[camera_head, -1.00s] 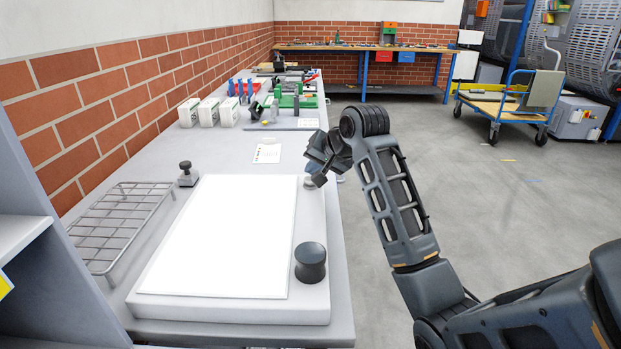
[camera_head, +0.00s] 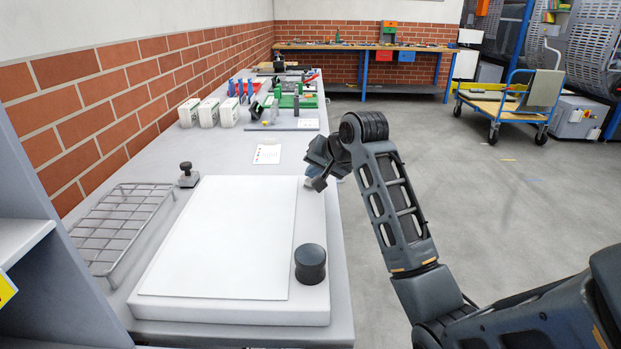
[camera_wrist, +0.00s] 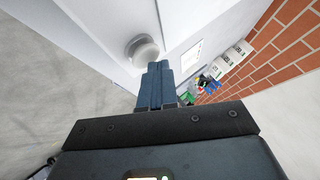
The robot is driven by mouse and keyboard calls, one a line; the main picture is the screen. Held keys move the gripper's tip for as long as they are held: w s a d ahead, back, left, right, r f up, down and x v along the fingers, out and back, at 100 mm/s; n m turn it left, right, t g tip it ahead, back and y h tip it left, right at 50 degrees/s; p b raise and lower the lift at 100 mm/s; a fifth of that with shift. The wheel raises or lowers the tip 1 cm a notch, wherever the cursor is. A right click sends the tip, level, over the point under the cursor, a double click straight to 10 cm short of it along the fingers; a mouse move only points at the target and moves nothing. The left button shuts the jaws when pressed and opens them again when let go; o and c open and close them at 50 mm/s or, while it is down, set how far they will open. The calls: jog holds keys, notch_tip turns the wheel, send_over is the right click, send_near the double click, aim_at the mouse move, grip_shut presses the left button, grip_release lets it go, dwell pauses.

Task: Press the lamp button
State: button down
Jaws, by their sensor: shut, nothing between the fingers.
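The lamp is a flat light box with a pale panel (camera_head: 225,235) on the bench; the panel looks dull white, not glowing. The lamp button (camera_head: 308,182) sits at its far right corner, mostly hidden by my gripper in the head view. In the wrist view the button (camera_wrist: 145,52) is round and pale with a grey rim. My gripper (camera_head: 317,184) is at the button from above; its fingers (camera_wrist: 155,66) are shut with nothing between them. The fingertips overlap the button's lower edge in the wrist view; I cannot tell whether they touch it.
A black knob (camera_head: 310,263) stands at the box's near right corner. A wire rack (camera_head: 118,226) and a small black-handled stamp (camera_head: 187,175) are to the left. White boxes (camera_head: 208,112) and coloured tools stand farther back. The floor at right is open, with a cart (camera_head: 512,105) beyond.

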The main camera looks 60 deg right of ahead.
jog(key=shift+r+p, duration=0.4)
jog(key=shift+p, duration=0.05)
notch_tip(320, 180, up, 6)
jog(key=p, duration=0.6)
jog(key=shift+f, duration=0.1)
dwell(0.6)
